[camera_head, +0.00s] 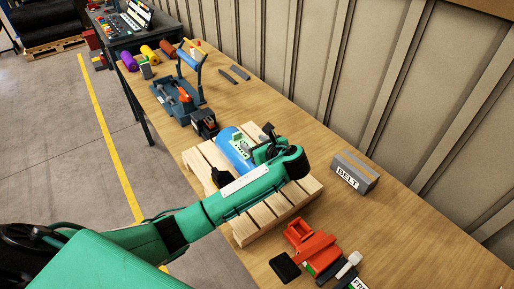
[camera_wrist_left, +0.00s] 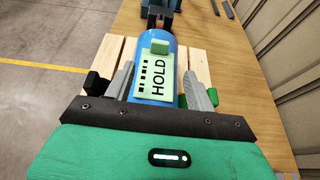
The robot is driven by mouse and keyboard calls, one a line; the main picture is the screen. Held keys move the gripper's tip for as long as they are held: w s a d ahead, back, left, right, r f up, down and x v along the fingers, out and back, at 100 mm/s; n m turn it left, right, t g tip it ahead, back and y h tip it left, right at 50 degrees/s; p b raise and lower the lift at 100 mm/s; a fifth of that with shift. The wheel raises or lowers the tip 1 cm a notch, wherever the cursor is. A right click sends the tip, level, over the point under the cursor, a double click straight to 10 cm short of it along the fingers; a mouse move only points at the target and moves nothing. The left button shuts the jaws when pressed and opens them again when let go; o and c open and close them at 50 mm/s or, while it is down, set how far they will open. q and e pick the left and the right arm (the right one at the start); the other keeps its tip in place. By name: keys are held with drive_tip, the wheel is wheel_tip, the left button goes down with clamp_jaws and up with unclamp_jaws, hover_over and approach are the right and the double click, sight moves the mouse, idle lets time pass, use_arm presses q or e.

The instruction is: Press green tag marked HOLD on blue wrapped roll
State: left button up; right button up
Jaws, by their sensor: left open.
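The blue wrapped roll (camera_head: 231,145) lies on a wooden pallet (camera_head: 245,229) on the long table. It carries a pale green tag (camera_head: 241,141), whose printed word HOLD is readable in the wrist view (camera_wrist_left: 160,88). A small raised green tab sits at the tag's far end. My left gripper (camera_head: 243,160) is over the near part of the roll, its open fingers on either side of the tag, as the wrist view (camera_wrist_left: 161,88) shows. Whether the fingers touch the roll I cannot tell. My right gripper is not in view.
A grey box marked BELT (camera_head: 354,171) stands right of the pallet. Red and black tools (camera_head: 310,246) lie nearer on the table. Behind the roll are a dark blue-grey press-like device (camera_head: 182,100) and several coloured rolls. A ribbed wall runs along the right side.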

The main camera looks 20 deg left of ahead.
use_arm(q)
drive_tip(key=shift+s+d+r, duration=0.2)
drive_tip(key=shift+s+d, duration=0.05)
drive_tip(key=shift+d, duration=0.15)
drive_tip(key=shift+r, duration=0.1)
drive_tip(key=shift+s+d+r+p, duration=0.15)
drive_tip(key=shift+d+p, duration=0.15)
drive_tip(key=shift+p, duration=0.2)
drive_tip(key=shift+p+v, duration=2.05)
drive_tip(key=shift+p, duration=0.1)
drive_tip(key=shift+p+v, duration=0.6)
drive_tip(key=shift+v, duration=0.45)
drive_tip(key=shift+d, duration=0.1)
drive_tip(key=s+d, duration=0.3)
drive_tip(key=d, duration=0.2)
drive_tip(key=shift+s+d+r, duration=0.25)
drive_tip(key=shift+d+r, duration=0.1)
drive_tip(key=shift+r, duration=0.15)
